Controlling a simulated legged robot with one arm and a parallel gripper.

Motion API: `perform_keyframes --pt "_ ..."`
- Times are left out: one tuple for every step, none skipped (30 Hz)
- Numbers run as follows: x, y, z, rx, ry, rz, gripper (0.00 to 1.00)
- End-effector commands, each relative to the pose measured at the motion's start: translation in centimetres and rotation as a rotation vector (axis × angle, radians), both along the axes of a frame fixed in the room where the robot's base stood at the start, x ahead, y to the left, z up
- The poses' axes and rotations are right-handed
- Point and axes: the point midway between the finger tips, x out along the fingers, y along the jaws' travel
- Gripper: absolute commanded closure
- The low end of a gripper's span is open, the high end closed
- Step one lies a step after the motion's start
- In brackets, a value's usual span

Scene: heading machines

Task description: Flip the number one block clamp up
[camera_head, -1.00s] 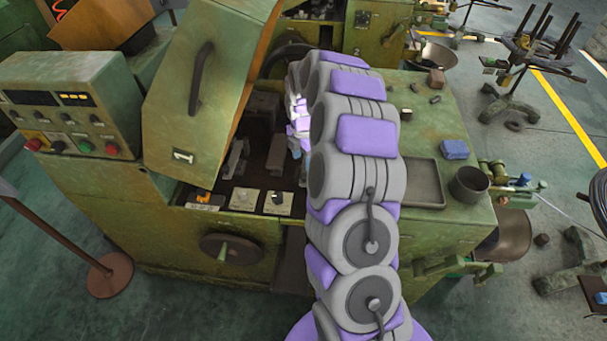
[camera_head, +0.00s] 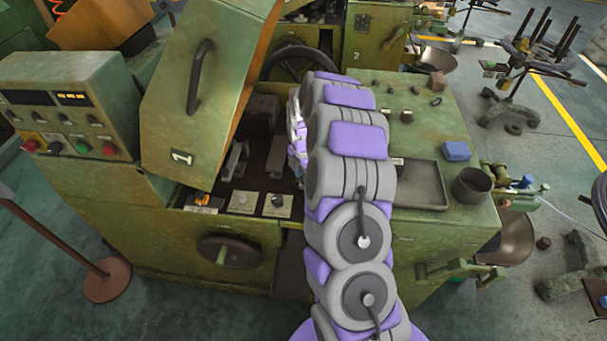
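The green machine marked 1 (camera_head: 182,158) stands in front of me with its hinged cover (camera_head: 215,95) raised. Its open bay shows grey metal parts (camera_head: 236,160) and a dark block (camera_head: 262,110) at the back. I cannot tell for sure which part is the block clamp; part of the bay is hidden by my arm. My arm curves over the machine's top. The end of it, with my gripper (camera_head: 297,135), shows only as a white and purple sliver at the right side of the bay. Its fingers are hidden, so I cannot see whether they are open.
A control box (camera_head: 70,110) with buttons stands at the left. The raised cover bounds the bay on its left. A grey tray (camera_head: 420,184), a dark cup (camera_head: 472,185) and a blue block (camera_head: 456,151) sit on the top at right. A handwheel (camera_head: 296,62) is behind.

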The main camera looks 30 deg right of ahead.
Motion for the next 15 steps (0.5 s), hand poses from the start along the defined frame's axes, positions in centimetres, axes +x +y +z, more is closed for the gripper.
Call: perform_keyframes --pt "0.00 -0.01 0.01 0.000 0.000 0.000 0.62" --pt "0.00 -0.01 0.01 0.000 0.000 0.000 0.65" --pt "-0.01 0.00 0.00 0.000 0.000 0.000 0.69" --pt "0.00 0.00 0.00 0.000 0.000 0.000 0.72" --pt "0.01 -0.01 0.01 0.000 0.000 0.000 0.75" --pt "0.01 -0.01 0.01 0.000 0.000 0.000 0.79" --pt "0.02 -0.01 0.01 0.000 0.000 0.000 0.81" --pt "0.03 -0.01 0.01 0.000 -0.001 0.000 0.84" --pt "0.03 0.00 0.00 0.000 -0.001 0.000 0.88" --pt "0.04 -0.01 0.01 0.000 -0.001 0.000 0.91" --pt "0.04 -0.01 0.01 -0.001 -0.001 0.000 0.94" --pt "0.05 -0.02 0.01 -0.001 -0.001 0.000 0.98" --pt "0.06 -0.02 0.02 -0.001 -0.001 0.000 1.00" --pt "0.06 -0.02 0.01 -0.001 -0.001 0.000 1.00" --pt "0.08 -0.03 0.02 -0.001 -0.001 0.000 1.00"
